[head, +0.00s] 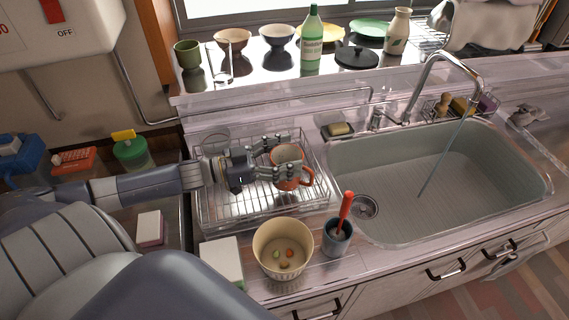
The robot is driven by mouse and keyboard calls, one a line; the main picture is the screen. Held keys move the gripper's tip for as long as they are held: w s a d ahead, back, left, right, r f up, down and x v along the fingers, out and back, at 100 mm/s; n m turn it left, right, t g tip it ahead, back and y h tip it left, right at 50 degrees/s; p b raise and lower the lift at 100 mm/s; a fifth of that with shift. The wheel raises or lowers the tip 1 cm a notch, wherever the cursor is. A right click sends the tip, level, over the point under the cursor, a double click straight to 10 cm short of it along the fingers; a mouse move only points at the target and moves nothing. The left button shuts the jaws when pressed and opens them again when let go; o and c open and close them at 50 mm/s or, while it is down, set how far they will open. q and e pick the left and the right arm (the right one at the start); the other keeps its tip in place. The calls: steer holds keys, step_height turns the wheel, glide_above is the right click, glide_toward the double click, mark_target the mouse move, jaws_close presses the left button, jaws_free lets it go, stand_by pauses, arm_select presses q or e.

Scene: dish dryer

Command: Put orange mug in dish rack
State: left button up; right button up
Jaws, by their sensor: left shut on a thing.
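The orange mug (305,178) is at the right part of the wire dish rack (238,207), within its outline, with its opening tilted up and its handle towards the right. My left gripper (283,158) reaches in from the left over the rack and is shut on the mug. Its fingers cover part of the mug's left side and rim. I cannot tell whether the mug's base touches the rack's wires. My right gripper is not in view.
A cream pot (268,262) and a grey cup with a red utensil (338,240) stand in front of the rack. The sink (450,185) with its tall faucet (430,75) is to the right. A green bottle (311,40) and several bowls stand on the sill behind.

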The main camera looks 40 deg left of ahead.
arm_select(q)
steer(key=shift+f, duration=1.75)
steer(key=shift+d, duration=0.1)
steer(key=o, duration=1.5)
steer(key=shift+f, duration=0.15)
steer(key=shift+c, duration=0.2)
steer(key=shift+s, duration=0.2)
steer(key=v, duration=0.5)
steer(key=shift+a, duration=0.2)
steer(key=shift+v, duration=1.05)
